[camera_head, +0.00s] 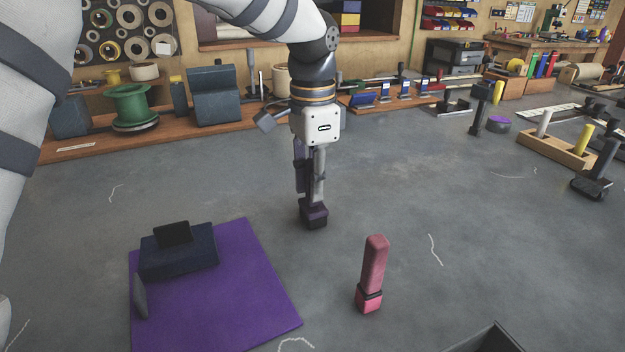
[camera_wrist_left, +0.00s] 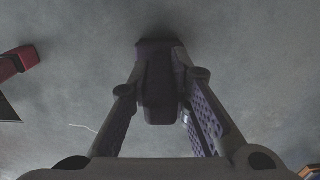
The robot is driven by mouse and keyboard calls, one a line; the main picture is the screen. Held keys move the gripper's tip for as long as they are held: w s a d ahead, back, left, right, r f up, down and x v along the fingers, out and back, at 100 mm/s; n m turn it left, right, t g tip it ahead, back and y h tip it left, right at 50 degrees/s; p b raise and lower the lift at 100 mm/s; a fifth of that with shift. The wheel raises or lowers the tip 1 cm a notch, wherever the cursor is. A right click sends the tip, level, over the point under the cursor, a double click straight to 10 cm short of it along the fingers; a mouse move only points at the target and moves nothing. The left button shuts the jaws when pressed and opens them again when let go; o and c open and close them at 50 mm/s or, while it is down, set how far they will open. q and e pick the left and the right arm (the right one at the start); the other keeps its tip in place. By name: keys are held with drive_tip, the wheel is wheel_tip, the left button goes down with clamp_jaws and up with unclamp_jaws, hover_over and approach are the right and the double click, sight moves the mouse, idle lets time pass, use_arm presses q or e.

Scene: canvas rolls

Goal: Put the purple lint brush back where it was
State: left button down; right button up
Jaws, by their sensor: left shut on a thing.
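The purple lint brush (camera_head: 313,215) is upright in my left gripper (camera_head: 310,190), with its dark purple block end pointing down at the grey surface. Whether that end touches the surface or hangs just above it, I cannot tell. In the left wrist view the brush (camera_wrist_left: 160,90) sits between the two fingers of the left gripper (camera_wrist_left: 163,100), which are shut on it. The fingers hide its upper part in the head view. My right gripper is not in view.
A pink brush (camera_head: 373,265) stands upright to the right and nearer. A purple mat (camera_head: 235,300) with a dark blue block (camera_head: 180,253) lies at the front left. A dark open box (camera_head: 490,340) shows at the bottom edge. Grey surface around the held brush is clear.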

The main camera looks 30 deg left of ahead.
use_arm(q)
drive_tip(key=c, duration=1.5)
unclamp_jaws()
drive_tip(key=shift+f, duration=0.1)
wheel_tip(320, 180, up, 12)
drive_tip(key=shift+r+b, duration=0.2)
drive_tip(key=shift+b, duration=0.15)
drive_tip(key=shift+s+f, duration=0.1)
